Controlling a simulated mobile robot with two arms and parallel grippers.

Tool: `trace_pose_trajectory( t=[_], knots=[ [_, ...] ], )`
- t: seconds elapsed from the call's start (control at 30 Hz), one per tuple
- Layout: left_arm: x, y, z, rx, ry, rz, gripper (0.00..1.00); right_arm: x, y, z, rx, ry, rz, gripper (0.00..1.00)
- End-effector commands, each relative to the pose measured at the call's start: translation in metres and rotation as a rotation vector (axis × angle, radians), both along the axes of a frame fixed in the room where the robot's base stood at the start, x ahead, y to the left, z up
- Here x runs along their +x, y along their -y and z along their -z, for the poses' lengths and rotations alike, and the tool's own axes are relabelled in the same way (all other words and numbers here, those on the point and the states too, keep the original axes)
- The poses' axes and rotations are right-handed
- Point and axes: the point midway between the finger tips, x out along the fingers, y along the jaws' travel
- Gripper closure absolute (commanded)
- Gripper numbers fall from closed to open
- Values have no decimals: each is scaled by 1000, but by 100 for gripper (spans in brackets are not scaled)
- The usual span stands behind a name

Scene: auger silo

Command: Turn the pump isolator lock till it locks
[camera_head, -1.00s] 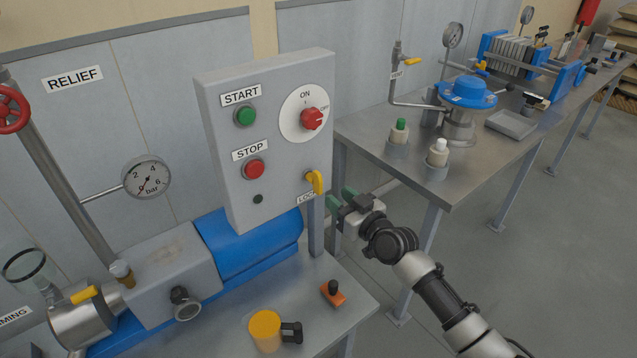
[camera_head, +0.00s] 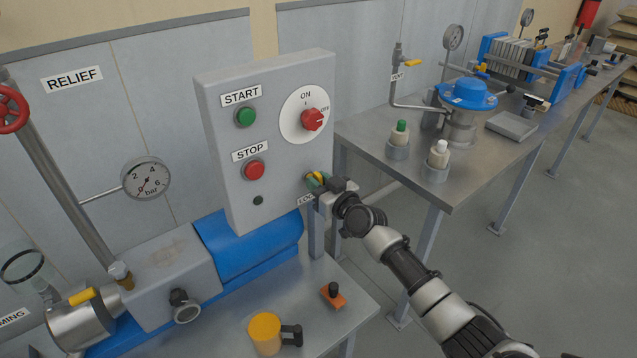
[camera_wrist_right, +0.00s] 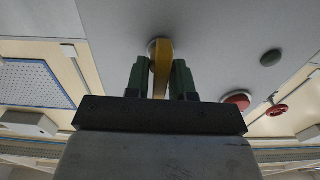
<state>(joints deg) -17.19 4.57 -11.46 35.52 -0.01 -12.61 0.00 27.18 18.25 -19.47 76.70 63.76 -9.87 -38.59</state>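The yellow lock lever (camera_head: 318,177) sits low on the right of the grey control box (camera_head: 270,90), above a label that my gripper partly covers. My right gripper (camera_head: 316,183) is at the lever, with its green fingers on either side of it. In the right wrist view the yellow lever (camera_wrist_right: 161,65) stands between the two green fingers (camera_wrist_right: 161,80). A small gap shows beside the lever, so the fingers look open around it; contact is not clear. The red isolator knob (camera_head: 313,119) is on a white ON/OFF dial above. My left gripper is not in view.
The box also carries a green START button (camera_head: 246,116) and a red STOP button (camera_head: 254,170). A steel bench (camera_head: 450,185) stands to the right.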

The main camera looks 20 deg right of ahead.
Motion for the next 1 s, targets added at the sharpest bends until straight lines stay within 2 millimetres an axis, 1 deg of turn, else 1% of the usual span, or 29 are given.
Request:
trace_pose_trajectory(
  t=[0.03,0.1,0.27,0.47,0.67,1.0],
  knots=[
    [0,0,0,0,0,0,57,0,0,0,0,0,0,91],
    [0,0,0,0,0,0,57,0,0,0,0,0,0,100],
    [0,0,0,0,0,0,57,0,0,0,7,-2,0,100],
    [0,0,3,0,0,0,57,0,1,1,59,-22,1,100],
    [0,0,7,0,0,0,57,0,1,2,182,-67,0,100],
    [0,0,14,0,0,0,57,1,3,3,478,-174,1,100]
  ],
)
